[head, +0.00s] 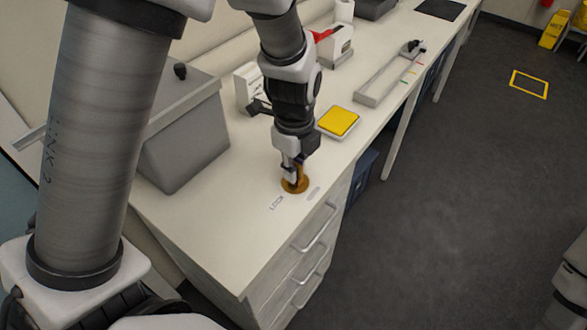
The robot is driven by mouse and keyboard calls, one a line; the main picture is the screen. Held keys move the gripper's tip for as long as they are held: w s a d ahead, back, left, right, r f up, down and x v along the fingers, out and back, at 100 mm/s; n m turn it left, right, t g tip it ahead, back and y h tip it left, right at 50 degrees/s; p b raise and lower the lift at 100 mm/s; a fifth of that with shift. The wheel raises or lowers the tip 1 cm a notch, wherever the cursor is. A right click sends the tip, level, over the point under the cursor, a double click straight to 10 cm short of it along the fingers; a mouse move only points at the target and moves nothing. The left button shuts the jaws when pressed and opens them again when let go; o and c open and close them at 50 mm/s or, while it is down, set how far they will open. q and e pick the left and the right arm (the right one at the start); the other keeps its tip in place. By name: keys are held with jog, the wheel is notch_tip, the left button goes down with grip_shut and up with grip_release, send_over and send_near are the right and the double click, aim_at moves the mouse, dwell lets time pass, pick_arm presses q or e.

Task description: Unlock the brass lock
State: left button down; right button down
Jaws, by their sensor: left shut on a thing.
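The brass lock (301,187) is a round, gold-coloured piece set on the white bench top, near the bench's right edge. A label reading "LOCK" (277,202) is beside it, with a small grey oval mark on its other side. My left gripper (292,178) points down onto the lock and is shut on its raised middle part. The gripper hides much of the lock, so its turn position cannot be told. My right gripper is not in view.
A grey lidded box (180,135) stands left of the lock. A yellow-topped pad (339,121) and a long pale tray (390,76) lie farther back. Drawers with handles (315,240) front the bench. The near bench top is clear. Dark floor is open to the right.

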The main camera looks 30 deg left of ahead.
pick_arm(q)
jog(key=c, duration=1.1)
grip_release()
jog(key=shift+s+f, duration=0.25)
jog(key=shift+f, duration=0.2)
jog(key=shift+o, duration=0.2)
jog(key=shift+w, duration=0.4)
jog(key=shift+s+r, duration=0.1)
jog(key=shift+r, duration=0.15)
notch_tip(320, 180, up, 11)
jog(key=shift+r, duration=0.3)
